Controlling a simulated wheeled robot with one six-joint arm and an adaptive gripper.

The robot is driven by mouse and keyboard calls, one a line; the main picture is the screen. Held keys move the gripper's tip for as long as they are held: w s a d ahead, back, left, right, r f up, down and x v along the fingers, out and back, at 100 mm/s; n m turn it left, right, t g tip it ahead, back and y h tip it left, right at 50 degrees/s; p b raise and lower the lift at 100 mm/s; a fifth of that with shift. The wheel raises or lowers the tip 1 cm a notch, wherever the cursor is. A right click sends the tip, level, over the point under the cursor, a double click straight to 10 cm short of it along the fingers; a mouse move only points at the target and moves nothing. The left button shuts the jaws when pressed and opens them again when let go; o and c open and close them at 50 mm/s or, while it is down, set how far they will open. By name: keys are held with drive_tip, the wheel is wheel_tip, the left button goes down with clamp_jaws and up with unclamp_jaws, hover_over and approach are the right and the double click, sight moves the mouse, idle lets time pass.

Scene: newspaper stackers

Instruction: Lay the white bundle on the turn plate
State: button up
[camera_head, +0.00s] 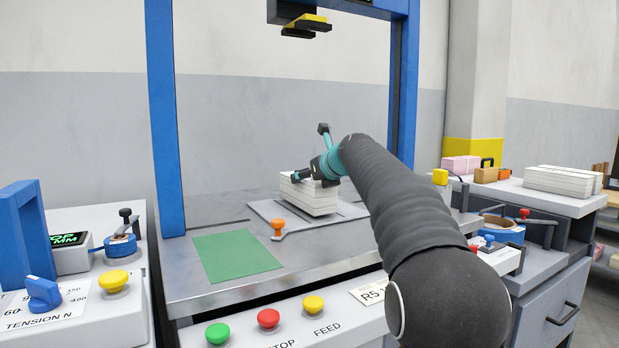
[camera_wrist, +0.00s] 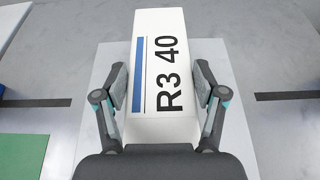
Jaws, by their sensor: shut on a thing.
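The white bundle (camera_head: 312,197) is a stack of white paper over the grey turn plate (camera_head: 268,209) in the head view. In the wrist view the white bundle (camera_wrist: 148,60) carries a blue stripe and the print "R3 40". My gripper (camera_wrist: 161,92) has one finger on each side of the bundle and is shut on it. In the head view my gripper (camera_head: 318,172) reaches in from the right. The turn plate (camera_wrist: 235,140) shows beneath and around the bundle in the wrist view. I cannot tell whether the bundle's underside touches the plate.
A blue frame (camera_head: 163,120) stands around the metal table. A green mat (camera_head: 236,256) and an orange knob (camera_head: 278,228) lie in front left of the plate. Green, red and yellow buttons line the front panel. More white bundles (camera_head: 560,181) stand on the right bench.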

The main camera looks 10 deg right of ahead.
drive_tip(key=shift+f+b, duration=0.3)
idle(0.4)
drive_tip(key=o, duration=1.9)
drive_tip(key=shift+s, duration=0.1)
drive_tip(key=shift+f, duration=0.1)
drive_tip(key=shift+f, duration=0.2)
drive_tip(key=v, duration=1.2)
drive_tip(key=shift+r, duration=0.25)
